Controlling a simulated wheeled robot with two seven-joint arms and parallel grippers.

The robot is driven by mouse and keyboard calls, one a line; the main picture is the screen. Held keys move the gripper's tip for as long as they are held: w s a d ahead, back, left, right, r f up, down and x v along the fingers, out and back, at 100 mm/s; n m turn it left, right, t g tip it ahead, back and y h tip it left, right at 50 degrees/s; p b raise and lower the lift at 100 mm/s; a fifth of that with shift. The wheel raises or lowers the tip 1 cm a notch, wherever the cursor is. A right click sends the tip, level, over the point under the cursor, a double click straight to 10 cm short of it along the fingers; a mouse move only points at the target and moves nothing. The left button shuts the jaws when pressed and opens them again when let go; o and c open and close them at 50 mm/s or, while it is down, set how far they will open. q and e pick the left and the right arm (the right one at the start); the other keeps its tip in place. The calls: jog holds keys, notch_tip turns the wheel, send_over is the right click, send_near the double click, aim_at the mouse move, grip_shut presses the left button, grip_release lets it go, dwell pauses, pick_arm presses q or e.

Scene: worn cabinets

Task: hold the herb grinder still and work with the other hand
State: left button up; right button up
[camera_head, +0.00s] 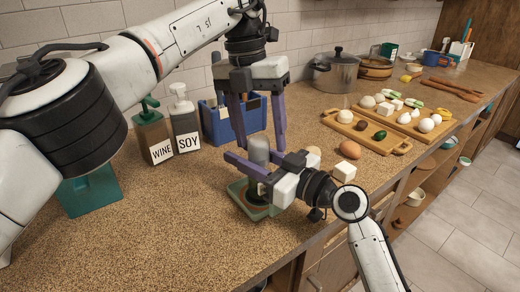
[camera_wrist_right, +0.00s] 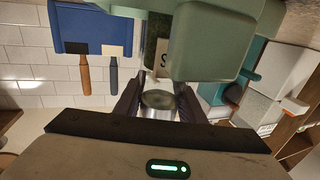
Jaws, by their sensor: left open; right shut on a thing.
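The herb grinder (camera_head: 259,148) has a grey cylindrical upper part and a green base, and stands upright on the speckled counter. My right gripper (camera_head: 258,168) comes in from the lower right and is shut on the grey part, above the base. In the right wrist view, the grinder's grey cylinder (camera_wrist_right: 158,101) sits between the dark fingers and its green body fills the upper right. My left gripper (camera_head: 261,146) is open and points down just above the grinder, with its purple fingers apart on either side of the grinder's top.
WINE (camera_head: 153,134) and SOY (camera_head: 185,122) bottles and a blue holder (camera_head: 220,126) stand behind, left of the grinder. An egg (camera_head: 350,150) and a wooden board (camera_head: 366,131) with food lie to the right. A pot (camera_head: 337,72) stands farther back.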

pick_arm(q)
jog(key=n+t, duration=0.1)
jog(key=n, duration=0.4)
jog(key=shift+s+a+n, duration=0.1)
jog(key=shift+s+n, duration=0.05)
jog(key=shift+n, duration=0.25)
jog(key=n, duration=0.6)
jog(key=shift+s+a+t, duration=0.1)
jog(key=shift+t, duration=0.3)
jog(key=n, duration=0.5)
jog(key=shift+s+t+y, duration=0.1)
jog(key=shift+t+y, duration=0.2)
jog(key=shift+y, duration=0.1)
jog(key=n+y, duration=0.1)
jog(key=n, duration=0.6)
jog(key=shift+s, duration=0.15)
